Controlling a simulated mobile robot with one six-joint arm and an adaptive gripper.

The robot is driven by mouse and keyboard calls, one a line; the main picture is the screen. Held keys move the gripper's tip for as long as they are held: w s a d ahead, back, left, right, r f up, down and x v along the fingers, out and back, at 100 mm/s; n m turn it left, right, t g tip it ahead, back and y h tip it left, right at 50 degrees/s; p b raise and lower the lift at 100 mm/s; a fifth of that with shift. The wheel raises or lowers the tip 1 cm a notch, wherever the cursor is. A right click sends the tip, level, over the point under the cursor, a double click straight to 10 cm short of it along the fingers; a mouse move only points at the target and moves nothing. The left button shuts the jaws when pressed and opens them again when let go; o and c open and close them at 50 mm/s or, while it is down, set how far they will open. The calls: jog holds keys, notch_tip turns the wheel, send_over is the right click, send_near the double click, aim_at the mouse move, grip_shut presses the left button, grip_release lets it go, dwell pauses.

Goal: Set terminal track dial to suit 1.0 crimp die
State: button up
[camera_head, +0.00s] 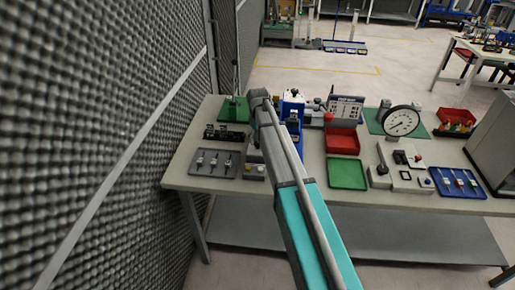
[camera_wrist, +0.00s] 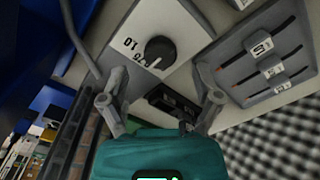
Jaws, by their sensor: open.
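The track dial is a round black knob (camera_wrist: 159,51) on a light grey panel (camera_wrist: 168,18) in the wrist view. A white pointer mark on the knob faces down and left in that view. Printed marks "1.0" and what looks like "75" sit to the knob's left; other marks are hidden or unclear. My gripper (camera_wrist: 156,80) is open, its fingers apart below and either side of the knob, with nothing between them. I cannot tell how far it is from the knob. In the head view my arm hides the gripper and the dial.
A grey tray (camera_wrist: 235,75) with tagged dark pieces lies right of the panel. A black slotted part (camera_wrist: 172,104) is just below it. In the head view, a red bin (camera_head: 341,141), green tray (camera_head: 347,174) and gauge (camera_head: 401,121) stand to the right. A textured foam wall (camera_head: 90,120) borders the left.

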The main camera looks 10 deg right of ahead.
jog(key=shift+f+b, duration=1.55)
jog(key=shift+f, duration=0.25)
grip_shut()
